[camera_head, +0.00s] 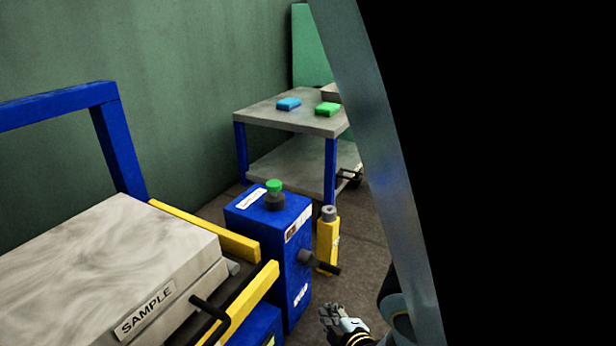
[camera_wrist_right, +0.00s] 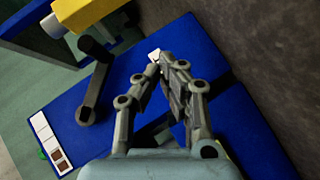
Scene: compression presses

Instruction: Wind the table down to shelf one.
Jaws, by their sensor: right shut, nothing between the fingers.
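A dark crank (camera_head: 320,262) sticks out from the side of a blue box (camera_head: 290,275) with a green button on top. In the right wrist view the crank (camera_wrist_right: 97,82) lies left of my gripper, apart from it, against the blue face. My right gripper (camera_head: 338,318) is low in front of the blue box; its fingers (camera_wrist_right: 160,65) are closed together and empty. A grey block labelled SAMPLE (camera_head: 110,265) lies left of the box, by yellow rails. No mark reading shelf one is legible. My left gripper is out of view.
A yellow post (camera_head: 328,243) stands beside the blue box. A blue frame (camera_head: 118,145) rises at left.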

